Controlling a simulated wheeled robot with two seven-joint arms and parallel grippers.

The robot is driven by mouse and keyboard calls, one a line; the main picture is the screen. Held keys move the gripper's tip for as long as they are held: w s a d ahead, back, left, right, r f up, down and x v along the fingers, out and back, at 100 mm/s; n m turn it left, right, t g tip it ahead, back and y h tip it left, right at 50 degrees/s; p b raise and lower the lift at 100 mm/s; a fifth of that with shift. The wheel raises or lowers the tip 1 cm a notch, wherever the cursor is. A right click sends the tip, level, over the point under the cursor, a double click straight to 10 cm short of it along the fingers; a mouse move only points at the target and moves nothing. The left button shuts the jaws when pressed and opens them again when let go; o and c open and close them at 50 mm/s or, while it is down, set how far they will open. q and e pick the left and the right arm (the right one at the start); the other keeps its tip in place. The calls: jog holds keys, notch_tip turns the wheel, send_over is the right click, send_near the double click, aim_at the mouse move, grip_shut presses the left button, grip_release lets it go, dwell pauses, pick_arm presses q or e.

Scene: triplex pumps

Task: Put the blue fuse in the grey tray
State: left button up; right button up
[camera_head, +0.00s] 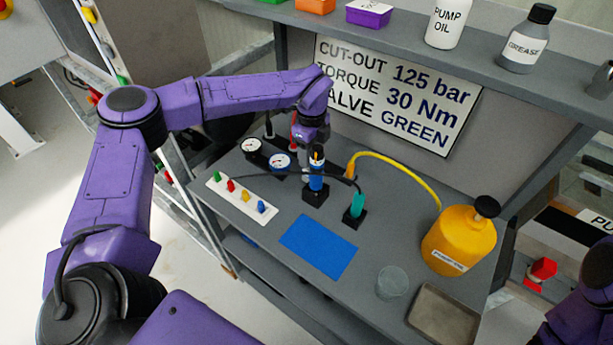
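The blue fuse (262,206) stands at the right end of a white strip (238,207) on the grey bench, in a row with green, red and yellow fuses. The grey tray (445,318) lies at the bench's front right and looks empty. My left gripper (306,168) points down at the back of the bench, close behind a blue cylinder on a black block. Its fingers are small and partly hidden, so I cannot tell whether they are open. It is apart from the blue fuse. Only part of my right arm shows at the lower right; its gripper is out of view.
The blue cylinder (316,180) and a teal-handled tool (357,205) stand mid-bench. Two gauges (280,161) are behind the strip. A blue mat (318,247) lies bare. A clear cup (391,283) and yellow jug (459,243) stand near the tray. A shelf (400,50) overhangs the back.

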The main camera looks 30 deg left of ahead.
pick_arm(q)
jog(key=f+p, duration=0.1)
jog(key=f, duration=0.3)
jog(key=s+f+p, duration=0.1)
jog(key=f, duration=0.1)
jog(key=shift+a+f+p, duration=0.1)
jog(key=shift+p, duration=0.2)
jog(key=shift+w+f, duration=0.1)
jog(key=shift+f, duration=0.4)
grip_shut()
